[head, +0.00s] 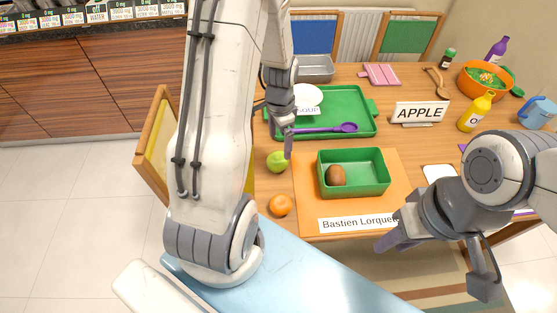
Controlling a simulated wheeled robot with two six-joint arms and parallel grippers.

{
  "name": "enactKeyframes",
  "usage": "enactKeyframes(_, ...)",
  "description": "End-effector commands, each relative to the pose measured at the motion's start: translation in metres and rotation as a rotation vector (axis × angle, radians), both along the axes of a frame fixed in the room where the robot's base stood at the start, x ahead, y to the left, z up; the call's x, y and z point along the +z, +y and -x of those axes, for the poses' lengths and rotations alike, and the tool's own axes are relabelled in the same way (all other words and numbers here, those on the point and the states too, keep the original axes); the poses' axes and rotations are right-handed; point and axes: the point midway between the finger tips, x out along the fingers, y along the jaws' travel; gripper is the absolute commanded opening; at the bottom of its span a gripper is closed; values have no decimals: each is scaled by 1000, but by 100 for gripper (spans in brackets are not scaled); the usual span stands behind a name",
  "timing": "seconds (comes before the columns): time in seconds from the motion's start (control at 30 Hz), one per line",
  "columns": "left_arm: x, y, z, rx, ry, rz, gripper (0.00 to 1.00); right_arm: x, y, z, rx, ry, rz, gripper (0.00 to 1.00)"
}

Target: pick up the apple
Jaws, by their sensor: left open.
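A green apple (277,162) rests on the wooden table, left of the green box. My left gripper (283,138) is over the table just above the apple in the head view, pointing down, open and empty. One of its fingers shows just above the apple's right side; I cannot tell whether it touches. The other finger is hard to make out. My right gripper (437,262) is open and empty at the table's front right, its two fingers wide apart.
An orange (280,205) lies in front of the apple. A green box (353,189) holding a brown fruit (336,175) stands on an orange mat (303,185). Behind is a green tray (355,100) with a purple spoon (330,128). An APPLE sign (420,112) stands to the right.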

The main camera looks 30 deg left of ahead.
Motion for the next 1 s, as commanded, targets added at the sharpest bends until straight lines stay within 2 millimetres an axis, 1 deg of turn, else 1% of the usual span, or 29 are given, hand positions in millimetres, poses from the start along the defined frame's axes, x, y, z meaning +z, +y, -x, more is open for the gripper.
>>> enactKeyframes(0.03,-10,0,1,-1,5,1,100,-1,0,0,0,0,0,33)
enactKeyframes(0.13,-26,-1,1,-1,5,1,100,-1,0,0,0,0,0,33)
enactKeyframes(0.2,-33,-1,1,0,4,1,100,-1,0,0,0,0,0,33)
enactKeyframes(0.37,-44,-1,2,0,3,1,100,0,0,0,0,0,0,33)
enactKeyframes(0.57,-71,-2,7,1,6,2,100,4,0,0,0,0,0,33)
enactKeyframes(0.6,-77,-2,6,1,5,2,100,4,0,0,0,0,0,33)
enactKeyframes(0.7,-87,-2,5,1,2,1,100,4,0,0,0,0,0,33)
enactKeyframes(0.8,-92,-2,5,1,1,1,100,4,0,0,0,0,0,33)
enactKeyframes(1.0,-92,-2,5,1,-1,1,100,4,0,0,0,0,0,33)
